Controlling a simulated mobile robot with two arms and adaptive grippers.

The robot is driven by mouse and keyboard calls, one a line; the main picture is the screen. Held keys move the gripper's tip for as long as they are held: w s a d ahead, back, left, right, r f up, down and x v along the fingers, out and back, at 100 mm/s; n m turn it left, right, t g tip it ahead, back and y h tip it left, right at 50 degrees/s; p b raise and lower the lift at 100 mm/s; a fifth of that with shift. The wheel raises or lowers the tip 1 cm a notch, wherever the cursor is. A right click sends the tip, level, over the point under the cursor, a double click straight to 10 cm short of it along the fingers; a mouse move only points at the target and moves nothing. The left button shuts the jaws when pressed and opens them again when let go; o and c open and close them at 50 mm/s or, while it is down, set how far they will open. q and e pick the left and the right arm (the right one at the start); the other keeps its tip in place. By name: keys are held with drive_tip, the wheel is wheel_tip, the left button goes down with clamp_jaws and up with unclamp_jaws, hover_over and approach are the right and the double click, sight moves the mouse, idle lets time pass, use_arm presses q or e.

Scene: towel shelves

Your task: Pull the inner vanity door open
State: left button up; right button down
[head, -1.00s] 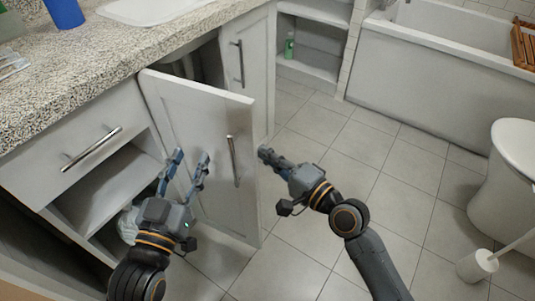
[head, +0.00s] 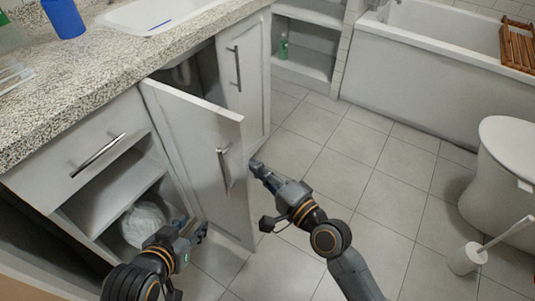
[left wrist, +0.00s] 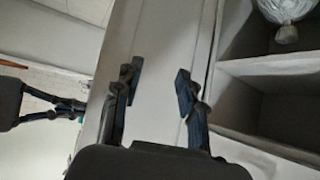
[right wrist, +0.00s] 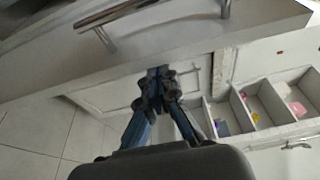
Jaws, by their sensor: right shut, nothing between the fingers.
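One white vanity door (head: 195,135) stands partly open, swung out from the cabinet, with a metal bar handle (head: 223,172) near its free edge. A second white door (head: 243,85) beyond it looks closed and has its own bar handle (head: 236,68). My right gripper (head: 256,167) is shut and empty, just beside the open door's free edge; its fingertips (right wrist: 159,75) also show in the right wrist view. My left gripper (head: 192,228) is low by the near face of the open door. Its fingers are apart and empty in the left wrist view (left wrist: 158,85).
A speckled countertop (head: 95,80) with a sink (head: 150,12) and blue cup (head: 64,18) lies above. An open shelf (head: 110,190) holds a white bag (head: 143,222). A toilet (head: 505,160), brush holder (head: 466,258) and bathtub (head: 430,75) stand right. Floor between is clear.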

use_arm(q)
drive_tip(key=s+a+f+g+p, duration=0.1)
drive_tip(key=s+f+g, duration=0.1)
drive_tip(key=s, duration=0.3)
drive_tip(key=s+a+f+g+y+p, duration=0.1)
drive_tip(key=s+a+f+g, duration=0.1)
drive_tip(key=s+g, duration=0.2)
drive_tip(key=shift+s+a+y, duration=0.25)
drive_tip(key=shift+s+y, duration=0.05)
drive_tip(key=shift+s, duration=0.65)
use_arm(e)
drive_tip(key=s+a, duration=0.2)
drive_tip(key=s, duration=0.2)
drive_tip(key=shift+s+a, duration=0.3)
drive_tip(key=shift+a, duration=0.1)
